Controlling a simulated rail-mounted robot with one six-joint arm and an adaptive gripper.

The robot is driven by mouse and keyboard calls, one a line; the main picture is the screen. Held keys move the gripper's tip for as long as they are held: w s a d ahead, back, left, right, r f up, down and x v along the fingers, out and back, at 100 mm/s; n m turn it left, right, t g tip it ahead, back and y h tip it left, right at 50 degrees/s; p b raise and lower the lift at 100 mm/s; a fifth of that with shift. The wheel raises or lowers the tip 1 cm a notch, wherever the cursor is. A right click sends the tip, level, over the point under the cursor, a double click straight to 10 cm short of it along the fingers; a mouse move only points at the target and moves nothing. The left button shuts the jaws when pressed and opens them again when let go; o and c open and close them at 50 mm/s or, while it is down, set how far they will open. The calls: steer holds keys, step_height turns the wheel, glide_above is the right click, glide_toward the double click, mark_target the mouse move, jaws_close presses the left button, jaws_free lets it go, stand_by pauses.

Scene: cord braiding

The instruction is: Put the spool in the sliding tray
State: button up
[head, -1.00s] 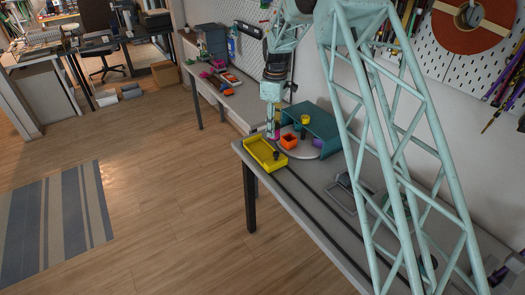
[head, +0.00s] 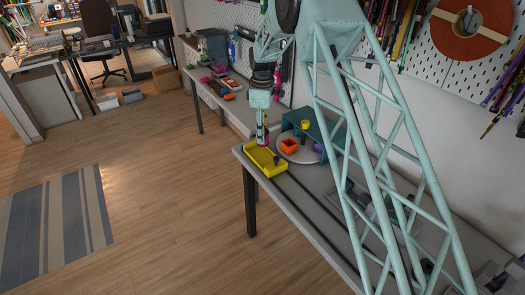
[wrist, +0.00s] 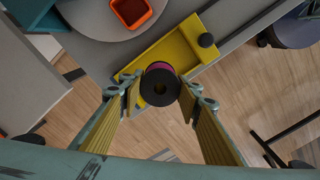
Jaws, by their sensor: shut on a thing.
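The spool (wrist: 160,86) has dark round flanges with a hole in the middle and magenta thread showing at its edge. My gripper (wrist: 160,92) is shut on it, one finger on each side. In the head view, my gripper (head: 262,143) hangs above the yellow sliding tray (head: 262,171), and the spool is small there. In the wrist view, the tray (wrist: 180,48) lies beyond the spool, which overlaps its near left end. The tray is shallow, with a raised rim and a dark knob (wrist: 206,40). The height between spool and tray is hard to tell.
A round grey plate (head: 305,157) beside the tray carries an orange square bin (head: 289,146). A teal stand (head: 322,127) rises behind it. A dark rail (head: 319,213) runs along the table. Open floor lies left of the table.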

steer(key=shift+f, duration=2.1)
steer(key=shift+f, duration=1.9)
steer(key=shift+f+b, duration=0.15)
steer(key=shift+b, duration=0.2)
steer(key=o, duration=0.8)
steer(key=shift+o, duration=0.2)
steer(key=shift+r+p, duration=0.45)
steer(key=shift+r, duration=5.7)
steer(key=shift+r, duration=0.15)
